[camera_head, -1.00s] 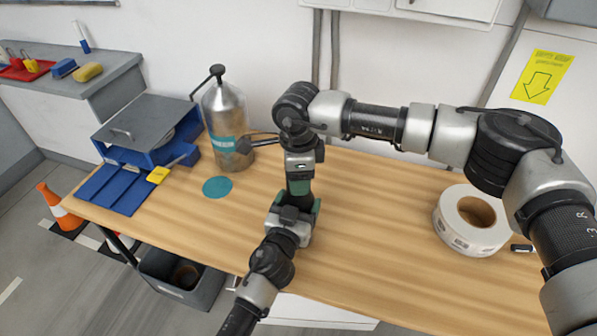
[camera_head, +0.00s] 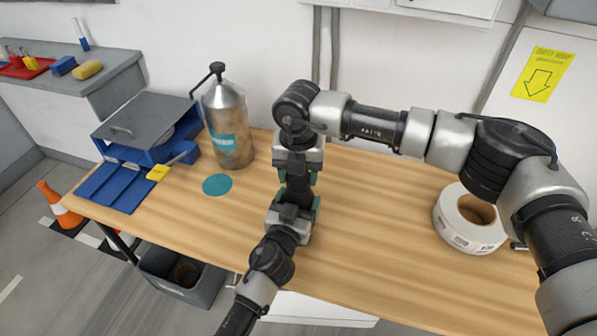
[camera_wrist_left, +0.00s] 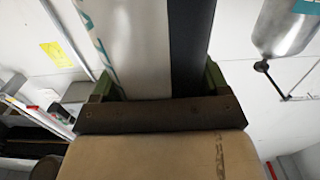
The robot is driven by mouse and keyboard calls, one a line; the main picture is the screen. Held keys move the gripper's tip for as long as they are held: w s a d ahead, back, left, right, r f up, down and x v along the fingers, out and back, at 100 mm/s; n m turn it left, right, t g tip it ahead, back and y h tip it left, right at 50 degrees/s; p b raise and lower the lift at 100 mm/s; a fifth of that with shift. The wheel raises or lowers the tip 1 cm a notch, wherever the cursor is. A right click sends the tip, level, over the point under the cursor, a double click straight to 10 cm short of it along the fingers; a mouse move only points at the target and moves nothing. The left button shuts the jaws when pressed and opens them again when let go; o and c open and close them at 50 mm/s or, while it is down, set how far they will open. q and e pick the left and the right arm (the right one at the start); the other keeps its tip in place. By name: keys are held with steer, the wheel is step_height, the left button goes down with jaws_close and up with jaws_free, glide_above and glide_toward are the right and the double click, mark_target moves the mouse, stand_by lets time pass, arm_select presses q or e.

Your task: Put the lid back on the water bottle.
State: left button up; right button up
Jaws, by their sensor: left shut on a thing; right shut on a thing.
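My left gripper (camera_head: 292,208) reaches up over the middle of the table. In the left wrist view its green-padded fingers (camera_wrist_left: 160,88) are shut on the water bottle (camera_wrist_left: 135,45), a pale cylinder with teal marks and a dark band. In the head view the two grippers hide most of the bottle. My right gripper (camera_head: 298,176) points down right above the left one, with its fingers shut. The lid between them is hidden, so I cannot tell whether it touches the bottle.
A metal pump bottle (camera_head: 229,150) with a teal label stands at the back, left of the grippers. A teal disc (camera_head: 217,186) and a blue tray (camera_head: 112,188) lie on the left. A white roll (camera_head: 460,230) is at the right. The table (camera_head: 370,245) front is clear.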

steer(key=m, duration=0.4)
steer(key=shift+m, duration=0.3)
steer(key=m, duration=1.1)
arm_select(q)
steer(key=shift+f, duration=0.1)
arm_select(e)
steer(key=o, duration=1)
steer(key=shift+c, duration=0.2)
step_height(320, 180, up, 12)
arm_select(q)
steer(key=o, duration=1.7)
steer(key=b+v, duration=0.1)
steer(key=v, duration=1)
steer(key=shift+w, duration=0.1)
arm_select(e)
steer(key=shift+f, duration=0.5)
